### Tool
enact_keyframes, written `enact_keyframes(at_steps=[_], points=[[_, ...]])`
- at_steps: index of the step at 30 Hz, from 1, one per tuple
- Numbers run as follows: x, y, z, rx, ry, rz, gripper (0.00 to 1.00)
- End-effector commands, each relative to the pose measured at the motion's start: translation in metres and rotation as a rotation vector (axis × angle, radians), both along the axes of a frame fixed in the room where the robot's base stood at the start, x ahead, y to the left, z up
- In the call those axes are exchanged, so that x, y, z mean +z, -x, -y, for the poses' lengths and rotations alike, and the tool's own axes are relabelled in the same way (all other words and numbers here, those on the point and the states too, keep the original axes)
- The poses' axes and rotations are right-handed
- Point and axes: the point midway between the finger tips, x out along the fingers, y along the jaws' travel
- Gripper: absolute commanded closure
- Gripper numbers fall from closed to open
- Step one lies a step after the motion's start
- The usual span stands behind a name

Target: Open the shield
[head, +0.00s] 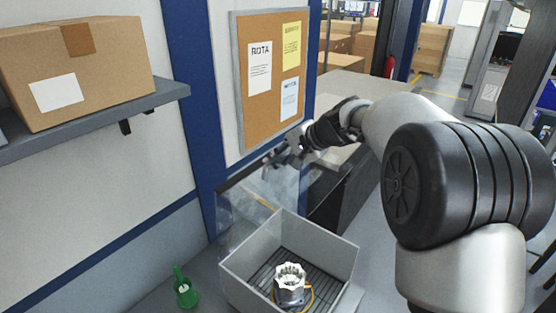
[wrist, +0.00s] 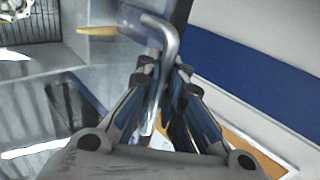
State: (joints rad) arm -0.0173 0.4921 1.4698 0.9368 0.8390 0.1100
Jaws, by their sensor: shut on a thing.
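The shield (head: 237,208) is a clear panel standing raised along the back left side of a grey open-topped box (head: 335,262). It looks steeply upright, and the box's top is uncovered. My gripper (head: 275,162) is at the shield's upper edge. In the wrist view its fingers (wrist: 162,85) are closed around a bent grey metal handle (wrist: 169,35). The clear panel (wrist: 38,112) shows with reflections at the left of that view. In the head view the handle is too small to make out clearly.
A silver machined housing (head: 289,283) sits on the box's slatted floor. A wall shelf (head: 105,115) with a carton (head: 95,75) is at upper left. A noticeboard (head: 262,105) hangs behind my gripper.

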Motion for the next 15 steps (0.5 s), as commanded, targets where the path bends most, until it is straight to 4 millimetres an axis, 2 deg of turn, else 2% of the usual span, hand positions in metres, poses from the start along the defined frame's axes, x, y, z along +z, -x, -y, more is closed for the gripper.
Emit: enact_keyframes(at_steps=[1,10,11,15], points=[[0.0053,-0.0016,0.0006,0.000,0.001,0.012,1.00],[0.0060,-0.0018,0.0005,-0.001,0.001,0.013,1.00],[0.0061,-0.0018,0.0006,-0.001,0.000,0.014,0.91],[0.0051,-0.0015,0.0006,-0.001,0.000,0.011,0.81]])
